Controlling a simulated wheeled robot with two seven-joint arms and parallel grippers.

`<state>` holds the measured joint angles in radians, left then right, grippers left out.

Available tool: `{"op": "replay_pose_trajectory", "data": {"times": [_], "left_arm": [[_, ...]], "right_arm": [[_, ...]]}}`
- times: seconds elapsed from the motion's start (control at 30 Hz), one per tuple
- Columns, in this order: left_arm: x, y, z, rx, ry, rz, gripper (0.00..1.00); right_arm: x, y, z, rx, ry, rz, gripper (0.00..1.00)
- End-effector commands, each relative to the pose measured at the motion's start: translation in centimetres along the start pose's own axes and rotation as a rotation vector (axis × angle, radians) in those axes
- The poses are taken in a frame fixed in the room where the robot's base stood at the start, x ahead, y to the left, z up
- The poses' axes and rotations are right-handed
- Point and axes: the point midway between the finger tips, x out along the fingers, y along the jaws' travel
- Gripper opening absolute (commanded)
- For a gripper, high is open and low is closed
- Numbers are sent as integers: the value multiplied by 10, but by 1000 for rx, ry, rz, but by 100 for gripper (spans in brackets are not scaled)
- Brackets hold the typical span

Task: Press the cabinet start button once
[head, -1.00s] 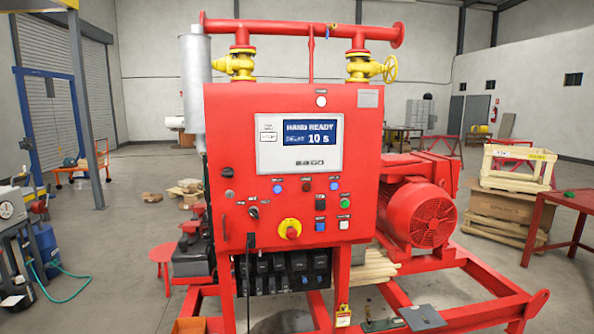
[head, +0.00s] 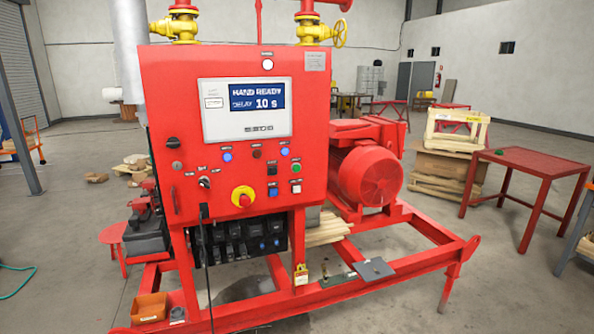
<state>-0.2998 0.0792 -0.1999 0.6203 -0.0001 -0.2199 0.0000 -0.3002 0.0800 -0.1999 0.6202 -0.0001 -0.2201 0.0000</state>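The red control cabinet (head: 172,97) stands upright in front of me in the head view. Its screen (head: 257,97) reads "HAND READY" and "DELAY 10 s". Below the screen are several small buttons and lamps. A red knob on a yellow disc (head: 243,198) is at the lower middle. The small labels are too blurred to read. Neither of my grippers shows.
The red skid frame (head: 420,256) juts out low to the right, carrying a red motor (head: 368,177). An orange bin (head: 149,307) sits at the lower left. A red table (head: 530,162) and wooden crates (head: 447,160) stand at the right. Floor between them is clear.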

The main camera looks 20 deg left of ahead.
Motion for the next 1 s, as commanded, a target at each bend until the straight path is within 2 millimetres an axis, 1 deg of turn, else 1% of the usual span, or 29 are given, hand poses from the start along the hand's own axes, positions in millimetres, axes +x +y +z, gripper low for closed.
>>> {"op": "replay_pose_trajectory", "data": {"times": [0.03, 0.2, 1.0], "left_arm": [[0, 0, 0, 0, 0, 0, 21], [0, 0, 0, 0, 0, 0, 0], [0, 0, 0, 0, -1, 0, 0]], "right_arm": [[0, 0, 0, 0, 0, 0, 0], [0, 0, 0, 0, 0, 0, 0], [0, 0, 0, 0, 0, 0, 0]]}}
